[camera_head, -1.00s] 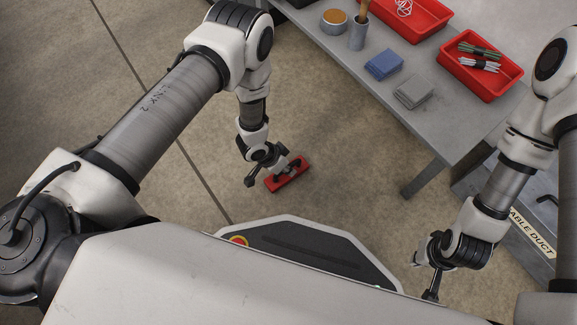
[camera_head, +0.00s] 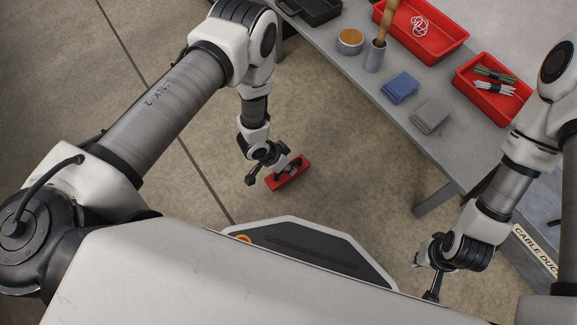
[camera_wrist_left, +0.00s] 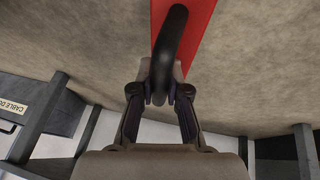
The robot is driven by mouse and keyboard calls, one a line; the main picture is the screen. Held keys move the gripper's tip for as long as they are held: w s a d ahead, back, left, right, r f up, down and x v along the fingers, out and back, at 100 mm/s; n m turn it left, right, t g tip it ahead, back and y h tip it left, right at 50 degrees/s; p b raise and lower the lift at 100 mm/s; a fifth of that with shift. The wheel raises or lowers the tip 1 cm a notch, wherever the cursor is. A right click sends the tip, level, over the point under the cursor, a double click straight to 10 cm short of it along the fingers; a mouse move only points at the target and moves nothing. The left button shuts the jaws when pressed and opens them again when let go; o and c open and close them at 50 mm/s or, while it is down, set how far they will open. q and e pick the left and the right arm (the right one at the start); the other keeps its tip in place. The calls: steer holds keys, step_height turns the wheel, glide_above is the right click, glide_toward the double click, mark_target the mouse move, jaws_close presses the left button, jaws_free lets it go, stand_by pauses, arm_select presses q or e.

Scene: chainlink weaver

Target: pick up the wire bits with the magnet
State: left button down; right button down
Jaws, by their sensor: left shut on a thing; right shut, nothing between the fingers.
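The magnet is a red bar (camera_head: 289,181) with a dark handle, held above the concrete floor. My left gripper (camera_head: 272,168) is shut on its handle. In the left wrist view the dark curved handle (camera_wrist_left: 170,45) stands between the fingers, with the red bar (camera_wrist_left: 200,25) behind it. My right gripper (camera_head: 433,284) is shut and empty, low at the right, near the bench. I cannot make out any wire bits on the floor in either view.
A grey bench (camera_head: 462,150) runs along the upper right. It carries red trays (camera_head: 440,47), a blue cloth stack (camera_head: 400,87), a grey cloth stack (camera_head: 431,116), a round tin (camera_head: 350,41) and a cup (camera_head: 374,58). The floor (camera_head: 345,190) between magnet and bench looks clear.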

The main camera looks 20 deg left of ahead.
arm_select(q)
steer(key=shift+r+p, duration=1.95)
steer(key=shift+r, duration=0.55)
